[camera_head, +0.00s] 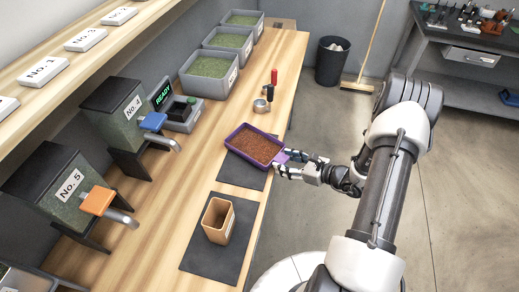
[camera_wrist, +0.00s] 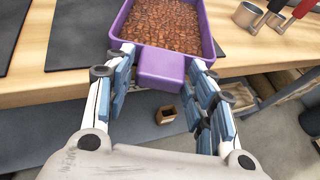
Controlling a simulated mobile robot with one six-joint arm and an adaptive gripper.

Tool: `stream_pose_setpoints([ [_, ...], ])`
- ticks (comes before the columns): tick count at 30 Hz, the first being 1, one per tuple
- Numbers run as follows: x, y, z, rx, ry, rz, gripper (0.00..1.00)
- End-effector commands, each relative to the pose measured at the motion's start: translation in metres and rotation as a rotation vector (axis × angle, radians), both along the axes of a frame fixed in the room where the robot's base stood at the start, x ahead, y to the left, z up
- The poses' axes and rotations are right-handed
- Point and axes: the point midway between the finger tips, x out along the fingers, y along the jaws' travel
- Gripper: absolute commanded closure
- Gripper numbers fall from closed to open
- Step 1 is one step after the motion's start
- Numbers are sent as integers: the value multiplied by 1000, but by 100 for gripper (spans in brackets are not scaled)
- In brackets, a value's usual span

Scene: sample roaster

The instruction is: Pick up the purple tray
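The purple tray (camera_head: 232,143), filled with reddish-brown beans or granules, sits at the right edge of the wooden counter, partly over a dark mat (camera_head: 240,172). Its handle tab points right, past the counter edge. In the wrist view the tray (camera_wrist: 207,30) is straight ahead and its tab (camera_wrist: 160,70) lies between my fingers. My gripper (camera_head: 282,164) is at the tab, one finger on each side; it also shows in the wrist view (camera_wrist: 161,62). The fingers look open, with a narrow gap at each side of the tab.
A tan square container (camera_head: 218,221) stands on a nearer mat (camera_head: 208,262). Metal cups with red and black handles (camera_head: 262,105) stand behind the tray. Hoppers No. 4 (camera_head: 117,115) and No. 5 (camera_head: 62,188) line the left.

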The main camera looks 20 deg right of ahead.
Motion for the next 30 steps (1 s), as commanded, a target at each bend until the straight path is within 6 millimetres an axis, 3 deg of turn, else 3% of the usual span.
stream_pose_setpoints([
  [15,0,0,0,0,0,0,87],
  [24,0,0,3,0,-1,0,87],
  [30,0,0,22,-1,-2,0,87],
])
